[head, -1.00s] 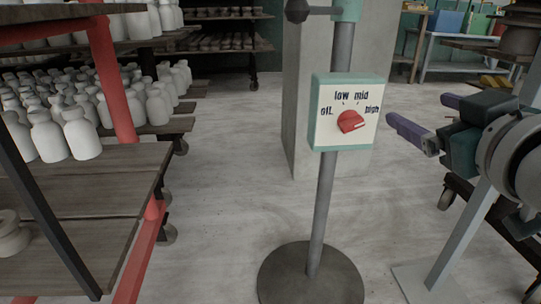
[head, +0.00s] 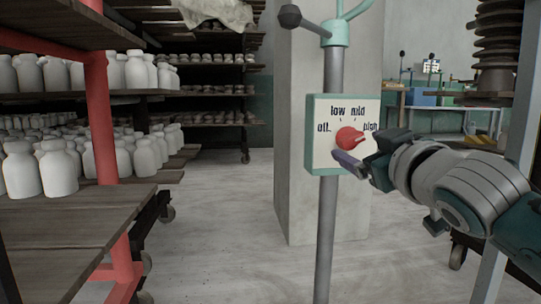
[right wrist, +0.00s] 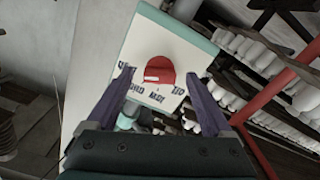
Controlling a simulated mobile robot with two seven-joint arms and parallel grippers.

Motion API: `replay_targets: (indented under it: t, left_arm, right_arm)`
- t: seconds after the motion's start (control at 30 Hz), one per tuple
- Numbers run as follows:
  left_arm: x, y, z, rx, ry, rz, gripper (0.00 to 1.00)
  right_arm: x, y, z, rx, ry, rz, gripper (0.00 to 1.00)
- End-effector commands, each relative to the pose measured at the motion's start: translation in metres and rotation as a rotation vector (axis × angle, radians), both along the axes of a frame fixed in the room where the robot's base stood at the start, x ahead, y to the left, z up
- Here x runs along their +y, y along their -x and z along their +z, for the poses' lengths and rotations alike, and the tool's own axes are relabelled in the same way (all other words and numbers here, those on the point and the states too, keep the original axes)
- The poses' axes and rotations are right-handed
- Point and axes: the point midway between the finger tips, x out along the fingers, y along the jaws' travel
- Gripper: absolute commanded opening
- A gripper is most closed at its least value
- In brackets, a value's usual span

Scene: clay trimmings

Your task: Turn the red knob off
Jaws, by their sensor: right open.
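The red knob (head: 349,138) sits on a white dial panel (head: 320,157) with a green frame, fixed to a grey pole. The panel is marked off, low, mid and high from left to right. The knob's white mark points right, toward high. In the right wrist view the knob (right wrist: 159,68) appears between the two purple fingers. My right gripper (head: 361,152) is open in front of the panel's lower right; one finger shows just below the knob. Whether a finger touches the knob I cannot tell. My left gripper is out of view.
A rack with red posts (head: 100,120) and shelves of white bottles stands at the left. A concrete pillar (head: 300,225) rises behind the pole. Tables with blue and yellow things stand at the back right. Floor is clear between rack and pole.

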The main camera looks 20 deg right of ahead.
Motion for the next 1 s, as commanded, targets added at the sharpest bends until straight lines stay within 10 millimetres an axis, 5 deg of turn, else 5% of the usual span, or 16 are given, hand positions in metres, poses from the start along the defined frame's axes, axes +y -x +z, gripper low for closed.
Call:
replay_targets:
  t: [0.5,1.0]
  left_arm:
    - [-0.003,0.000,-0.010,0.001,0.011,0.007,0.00]
    - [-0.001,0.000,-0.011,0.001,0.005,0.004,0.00]
  right_arm:
    - [-0.004,-0.020,0.000,0.001,-0.001,0.001,0.85]
    - [-0.004,-0.020,0.000,0.001,-0.001,0.001,0.30]
